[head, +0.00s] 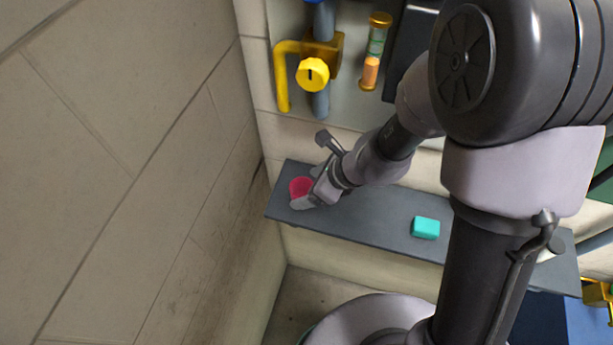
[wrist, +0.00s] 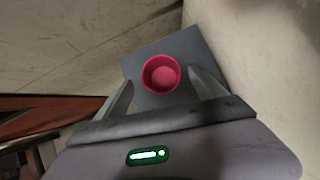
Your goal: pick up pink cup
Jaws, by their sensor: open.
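The pink cup (head: 300,187) stands upright near the left end of a grey shelf (head: 375,222). In the wrist view the cup (wrist: 161,74) shows its open top and empty inside, between the two fingertips and a little ahead of them. My gripper (head: 308,190) is open and close beside the cup in the head view. In the wrist view its fingers (wrist: 160,88) stand apart on either side of the cup. I cannot tell whether either finger touches it. Part of the cup's right side is hidden by my gripper in the head view.
A teal block (head: 425,228) lies on the shelf to the right. A wall (head: 150,170) rises close to the shelf's left end. Yellow pipework with a yellow knob (head: 312,74) and an orange-and-green vial (head: 375,52) are on the back wall above.

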